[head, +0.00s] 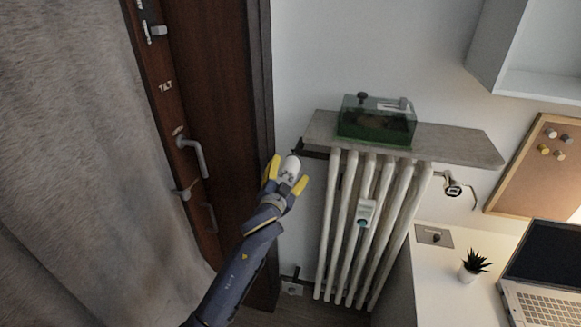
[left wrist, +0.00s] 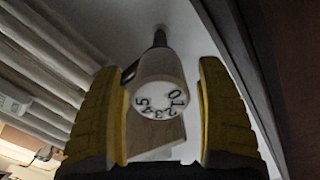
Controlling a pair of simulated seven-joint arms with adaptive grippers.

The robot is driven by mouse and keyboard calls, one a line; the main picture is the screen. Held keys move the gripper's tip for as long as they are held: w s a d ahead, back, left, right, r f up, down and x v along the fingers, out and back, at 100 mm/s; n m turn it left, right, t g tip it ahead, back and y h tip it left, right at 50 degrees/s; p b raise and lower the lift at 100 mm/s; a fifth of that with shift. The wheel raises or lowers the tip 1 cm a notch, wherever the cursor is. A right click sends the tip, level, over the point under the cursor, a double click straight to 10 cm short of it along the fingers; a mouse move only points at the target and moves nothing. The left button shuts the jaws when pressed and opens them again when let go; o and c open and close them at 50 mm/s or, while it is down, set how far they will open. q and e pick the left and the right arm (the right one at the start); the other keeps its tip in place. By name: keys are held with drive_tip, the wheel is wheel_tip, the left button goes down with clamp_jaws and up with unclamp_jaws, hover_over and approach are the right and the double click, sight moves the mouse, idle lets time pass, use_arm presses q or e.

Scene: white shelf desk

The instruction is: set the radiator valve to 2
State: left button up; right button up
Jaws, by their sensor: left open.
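The radiator valve is a white round knob (head: 291,166) at the upper left of the radiator (head: 352,220). In the left wrist view the knob (left wrist: 158,92) faces me, with the dark digits 0 to 5 around its end face; I cannot tell which digit is at the setting mark. My left gripper (head: 287,173) is open, with its yellow fingers on either side of the knob. In the left wrist view the gripper (left wrist: 160,88) shows a gap between the right finger and the knob; the left finger is closer to it. My right gripper is not in view.
A grey shelf board (head: 450,147) above the radiator carries a green glass box (head: 377,122). A small white device (head: 366,211) hangs on the radiator ribs. The brown door (head: 215,60) with handles stands close left of the valve. A desk with a laptop (head: 545,275) and plant (head: 473,265) is at right.

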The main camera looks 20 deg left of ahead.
sight(286, 177)
use_arm(q)
drive_tip(key=s, duration=0.8)
drive_tip(key=shift+s+d, duration=0.1)
drive_tip(key=shift+s, duration=0.15)
